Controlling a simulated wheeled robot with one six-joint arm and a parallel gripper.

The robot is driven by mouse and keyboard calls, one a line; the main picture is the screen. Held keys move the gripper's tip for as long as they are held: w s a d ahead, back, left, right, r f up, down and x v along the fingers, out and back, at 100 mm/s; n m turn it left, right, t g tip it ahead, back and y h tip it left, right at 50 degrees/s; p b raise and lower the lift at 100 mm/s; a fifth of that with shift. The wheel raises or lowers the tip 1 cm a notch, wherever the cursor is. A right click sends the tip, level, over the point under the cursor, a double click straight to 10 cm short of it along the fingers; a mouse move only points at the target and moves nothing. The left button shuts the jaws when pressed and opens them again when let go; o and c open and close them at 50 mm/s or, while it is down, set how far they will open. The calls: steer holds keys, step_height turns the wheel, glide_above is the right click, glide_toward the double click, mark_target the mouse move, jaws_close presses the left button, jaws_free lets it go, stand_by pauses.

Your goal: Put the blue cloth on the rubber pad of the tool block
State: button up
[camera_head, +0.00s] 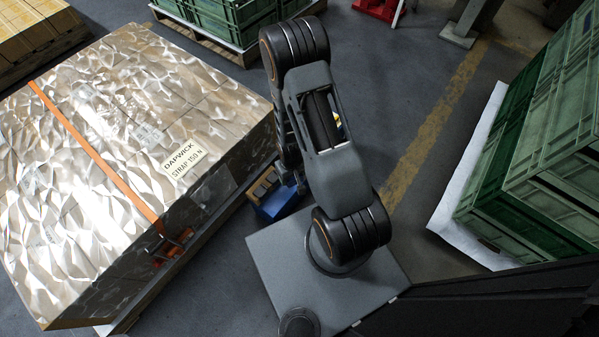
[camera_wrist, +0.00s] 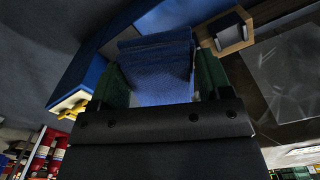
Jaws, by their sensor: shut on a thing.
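The blue cloth (camera_wrist: 157,76) is folded in layers in the wrist view. My gripper (camera_wrist: 158,66) is shut on it, with a green finger at each side. A wooden block with a dark square inset (camera_wrist: 226,32) lies beyond the fingers to the upper right, apart from the cloth; it may be the tool block with its rubber pad. In the head view, wooden pieces (camera_head: 263,186) show at a blue container (camera_head: 279,206) beside my arm. My arm hides the gripper and the cloth there.
A foil-wrapped crate (camera_head: 110,110) with an orange strap (camera_head: 95,150) stands left of my arm. Green crates (camera_head: 555,130) stand on the right, and more green crates (camera_head: 225,18) at the back. Grey floor (camera_head: 395,85) between them is open.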

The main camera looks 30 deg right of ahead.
steer(key=f+b, duration=0.2)
steer(key=shift+s+d+f, duration=0.2)
steer(key=shift+f, duration=0.2)
steer(key=w+d+f+b, duration=0.2)
steer(key=w+f, duration=0.1)
steer(key=w+d+f+b, duration=0.2)
steer(key=w+d+f, duration=0.1)
steer(key=w+d+f+b, duration=0.2)
steer(key=w+d+f, duration=0.1)
steer(key=w, duration=0.1)
steer(key=shift+d+f+b, duration=0.1)
steer(key=shift+d+b, duration=0.1)
steer(key=shift+b, duration=0.1)
steer(key=shift+w+d+f, duration=0.15)
steer(key=shift+w+f, duration=0.05)
steer(key=shift+f, duration=0.1)
steer(key=shift+f+b, duration=0.8)
steer(key=shift+f, duration=0.7)
steer(key=shift+f, duration=0.1)
steer(key=shift+f, duration=0.15)
steer(key=o, duration=0.9)
